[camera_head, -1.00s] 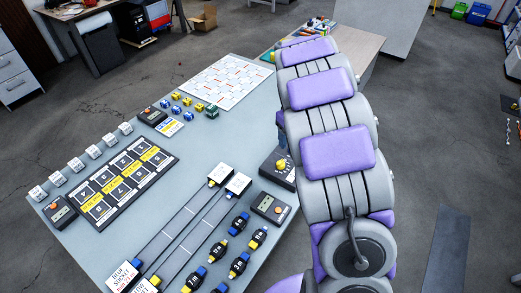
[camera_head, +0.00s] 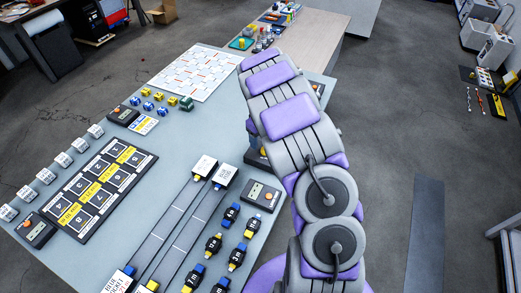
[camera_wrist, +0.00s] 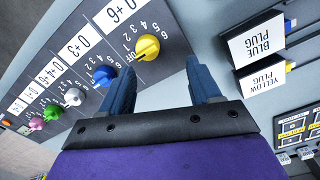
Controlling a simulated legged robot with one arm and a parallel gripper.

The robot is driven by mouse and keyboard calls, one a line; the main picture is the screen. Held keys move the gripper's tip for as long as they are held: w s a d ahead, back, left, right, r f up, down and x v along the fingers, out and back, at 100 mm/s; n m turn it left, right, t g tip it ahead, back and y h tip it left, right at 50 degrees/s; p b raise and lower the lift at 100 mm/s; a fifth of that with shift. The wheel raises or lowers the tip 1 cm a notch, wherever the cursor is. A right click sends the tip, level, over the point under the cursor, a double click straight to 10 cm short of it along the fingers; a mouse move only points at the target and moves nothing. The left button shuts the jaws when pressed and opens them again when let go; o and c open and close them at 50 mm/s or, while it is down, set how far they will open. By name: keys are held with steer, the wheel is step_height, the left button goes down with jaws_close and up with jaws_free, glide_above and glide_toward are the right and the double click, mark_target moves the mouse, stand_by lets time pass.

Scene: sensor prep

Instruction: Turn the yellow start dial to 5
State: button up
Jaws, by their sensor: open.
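The yellow dial (camera_wrist: 147,47) sits on a dark panel (camera_wrist: 165,18) in the wrist view, ringed by numbers up to 6 and OFF. Its dark mark seems to point toward OFF, but this is small. My gripper (camera_wrist: 160,65) is open and empty, with two dark blue fingers. In the picture, its left fingertip is just below the dial and its right fingertip lies to the right. I cannot tell whether either touches it. In the head view my arm covers most of the panel; only an edge (camera_head: 251,157) shows beside it.
Blue, white, green and pink dials (camera_wrist: 103,76) line the same panel. Blue plug (camera_wrist: 255,37) and yellow plug (camera_wrist: 262,76) blocks stand to the right in the wrist view. Several dark wrist-watch-like pieces (camera_head: 237,257) and a small timer box (camera_head: 262,195) lie near my arm.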

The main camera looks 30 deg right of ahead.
mark_target(262, 150)
steer(key=d+f, duration=0.1)
steer(key=f, duration=0.1)
steer(key=d+f, duration=0.1)
steer(key=d+f+b, duration=0.1)
steer(key=f, duration=0.1)
steer(key=shift+d+f, duration=0.25)
steer(key=shift+f, duration=0.1)
steer(key=shift+a+f, duration=0.1)
steer(key=shift+f, duration=0.1)
steer(key=shift+a, duration=1.25)
steer(key=shift+d, duration=0.9)
steer(key=c, duration=0.4)
steer(key=shift+d, duration=0.1)
steer(key=shift+c, duration=0.9)
steer(key=shift+a, duration=0.5)
steer(key=c, duration=0.4)
steer(key=shift+d, duration=0.1)
steer(key=shift+c, duration=0.3)
